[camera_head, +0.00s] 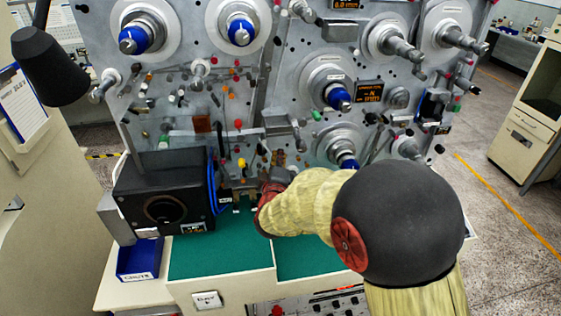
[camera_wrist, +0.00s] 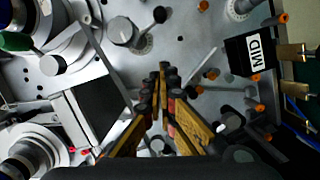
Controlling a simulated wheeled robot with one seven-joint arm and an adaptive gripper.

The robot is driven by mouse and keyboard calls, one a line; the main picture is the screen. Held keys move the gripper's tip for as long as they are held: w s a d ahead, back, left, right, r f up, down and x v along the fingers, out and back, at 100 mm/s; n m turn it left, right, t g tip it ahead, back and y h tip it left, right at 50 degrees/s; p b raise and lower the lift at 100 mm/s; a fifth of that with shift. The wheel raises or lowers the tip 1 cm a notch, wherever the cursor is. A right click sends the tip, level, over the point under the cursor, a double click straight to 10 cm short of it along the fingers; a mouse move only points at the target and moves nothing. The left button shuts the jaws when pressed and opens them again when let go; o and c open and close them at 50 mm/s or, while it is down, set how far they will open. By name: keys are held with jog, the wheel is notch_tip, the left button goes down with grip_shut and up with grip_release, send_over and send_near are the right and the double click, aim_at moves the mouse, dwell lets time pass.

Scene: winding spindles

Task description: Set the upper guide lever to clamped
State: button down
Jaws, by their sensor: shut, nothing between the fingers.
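The upright grey machine panel (camera_head: 285,50) carries several levers, pins and dials. I cannot tell for sure which is the upper guide lever. My gripper (camera_wrist: 163,68) is shut and empty, its fingertips together in front of the panel. In the head view my gripper (camera_head: 279,158) is at the lower middle of the panel, partly hidden by my wrist. In the wrist view a small lever with a black knob (camera_wrist: 160,14) stands above the fingertips, apart from them, beside a round grey knob (camera_wrist: 122,32). Orange-tipped pins (camera_wrist: 257,78) are to the right.
A black block marked MID (camera_wrist: 250,56) is at the right of the wrist view. A black box with a round opening (camera_head: 165,195) and a blue bin (camera_head: 140,258) stand at lower left. Spindles with blue hubs (camera_head: 338,97) stick out. A green mat (camera_head: 215,250) is clear.

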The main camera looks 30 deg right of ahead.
jog(key=w+d+f, duration=0.1)
jog(key=w+d, duration=0.2)
jog(key=d, duration=0.3)
jog(key=shift+w+d+f, duration=0.15)
jog(key=shift+w+f, duration=0.05)
jog(key=shift+f, duration=0.05)
jog(key=shift+d+f+b, duration=0.15)
jog(key=shift+d+b, duration=0.05)
jog(key=shift+b, duration=0.1)
